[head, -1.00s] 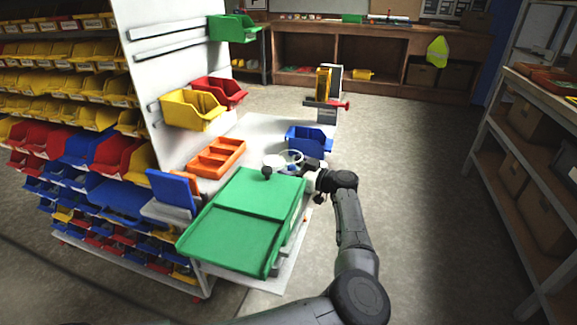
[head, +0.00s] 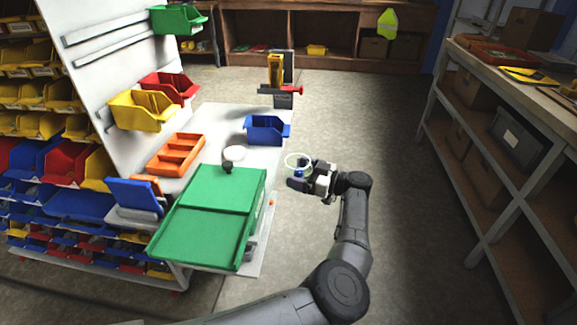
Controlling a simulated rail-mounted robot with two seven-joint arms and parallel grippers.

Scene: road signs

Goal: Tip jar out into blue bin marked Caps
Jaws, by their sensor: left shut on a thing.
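The blue bin (head: 265,131) stands on the white bench top, its label not readable from here. My left gripper (head: 301,180) is shut on the clear jar (head: 298,160), whose pale round rim faces up. Something blue shows low in the jar, but it is too small to make out. The jar is held out past the bench's right edge, over the floor, nearer to me than the blue bin and to its right. My right gripper is not in view.
A white round disc (head: 234,153) lies behind the green tray (head: 207,222). An orange divided tray (head: 176,155) is left of the disc. A yellow and grey device with a red handle (head: 280,82) stands behind the blue bin. The floor to the right is clear.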

